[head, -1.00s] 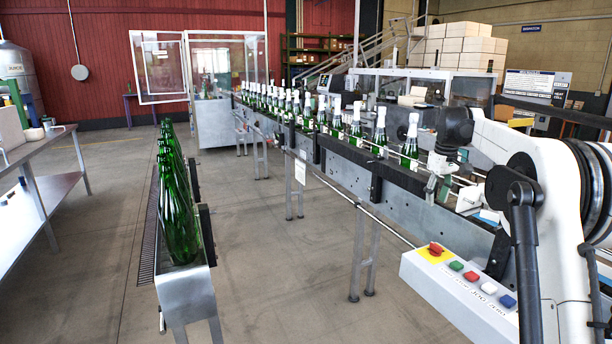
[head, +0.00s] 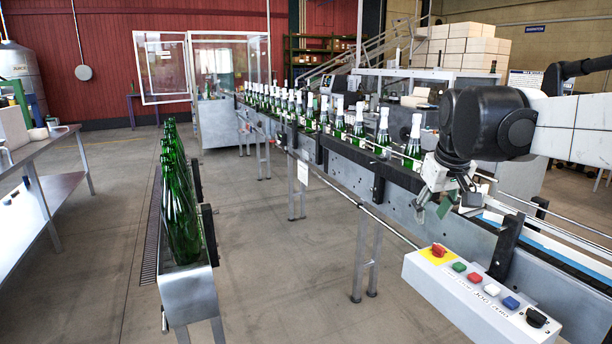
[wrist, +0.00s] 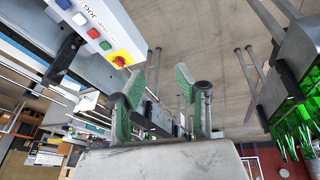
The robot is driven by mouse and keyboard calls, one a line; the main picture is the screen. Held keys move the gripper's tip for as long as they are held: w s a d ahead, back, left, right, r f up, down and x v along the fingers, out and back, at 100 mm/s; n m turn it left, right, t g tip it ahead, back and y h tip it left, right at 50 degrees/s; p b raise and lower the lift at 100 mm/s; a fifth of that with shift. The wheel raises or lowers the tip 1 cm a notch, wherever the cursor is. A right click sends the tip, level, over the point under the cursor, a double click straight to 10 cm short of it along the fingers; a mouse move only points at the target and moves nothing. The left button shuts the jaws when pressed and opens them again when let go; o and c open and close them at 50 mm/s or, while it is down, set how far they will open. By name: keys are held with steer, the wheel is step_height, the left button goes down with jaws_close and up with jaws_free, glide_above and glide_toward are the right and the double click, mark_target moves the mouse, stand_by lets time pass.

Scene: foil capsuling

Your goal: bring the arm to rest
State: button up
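My gripper (head: 433,197) hangs over the near side of the conveyor (head: 345,150), at the right of the head view, by the last bottles in the line. In the wrist view my gripper (wrist: 160,85) shows two fingers with green pads standing apart, with nothing between them. My arm comes in from the upper right of the head view, with its dark joint above the conveyor.
Green bottles with white foil tops (head: 383,135) stand in a row on the conveyor. Bare green bottles (head: 178,215) fill a narrow rack at left. A button panel (head: 465,300) juts out below my gripper. The floor (head: 290,270) between is clear.

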steer(key=s+a+f+t, duration=0.1)
steer(key=s+f, duration=0.3)
steer(key=s, duration=0.4)
steer(key=s+a+f+m, duration=0.1)
steer(key=s+a+f, duration=0.2)
steer(key=s, duration=0.4)
steer(key=s+a+f+m+t, duration=0.1)
steer(key=s+a+f, duration=0.1)
steer(key=s+f, duration=0.4)
steer(key=s, duration=0.2)
steer(key=shift+s+a+t, duration=0.25)
steer(key=shift+s+t, duration=0.05)
